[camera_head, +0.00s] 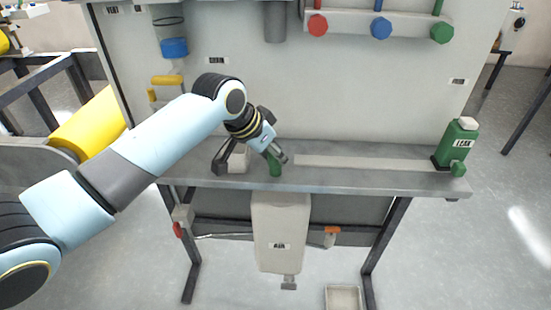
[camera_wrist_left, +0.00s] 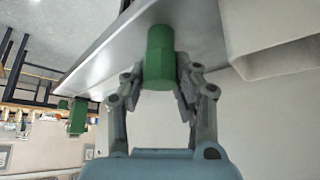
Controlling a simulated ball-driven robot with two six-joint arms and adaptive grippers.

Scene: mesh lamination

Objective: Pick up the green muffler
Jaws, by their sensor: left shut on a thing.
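The green muffler (camera_head: 274,165) is a small green cylinder at the front of the grey bench shelf, left of its middle. It also shows in the left wrist view (camera_wrist_left: 160,58), upright in that picture between the two fingers. My left gripper (camera_head: 268,152) reaches down to it from the left and is shut on it; the fingers (camera_wrist_left: 160,82) press its sides in the wrist view. I cannot tell whether the muffler touches the shelf. My right gripper is not in view.
The grey bench shelf (camera_head: 350,180) is clear right of the muffler. A green LEAK bottle (camera_head: 458,143) stands at its right end. A pale block (camera_head: 238,160) sits just left of my gripper. Red, blue and green knobs (camera_head: 381,28) hang on the back panel. A pale tank (camera_head: 280,230) hangs below.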

